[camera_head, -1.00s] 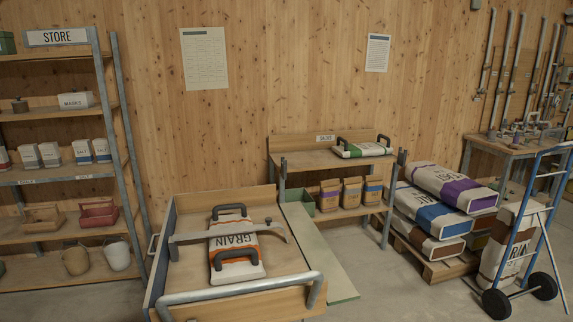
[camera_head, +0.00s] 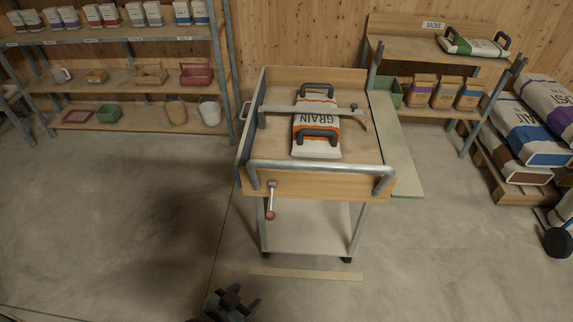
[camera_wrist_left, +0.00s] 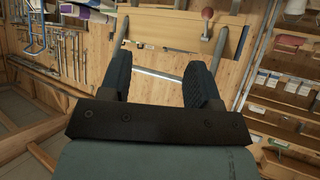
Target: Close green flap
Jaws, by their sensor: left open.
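The pale green flap (camera_head: 405,165) is a long flat panel along the right side of the wooden cart (camera_head: 320,187). It sticks out to the right of the cart's deck, folded outward. A grain sack (camera_head: 316,128) with dark handles lies on the deck under a grey cross bar (camera_head: 285,110). My left gripper (camera_head: 238,297) is low at the bottom of the head view, in front of the cart and well apart from the flap. In the left wrist view its dark fingers (camera_wrist_left: 160,78) are spread with nothing between them. My right gripper is not in view.
A grey tube handle (camera_head: 320,168) and a red-knobbed lever (camera_head: 271,200) are on the cart's front. A dark blue panel (camera_head: 249,130) lines its left side. Shelves (camera_head: 130,85) stand left, stacked sacks (camera_head: 540,125) right. The floor in front is clear.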

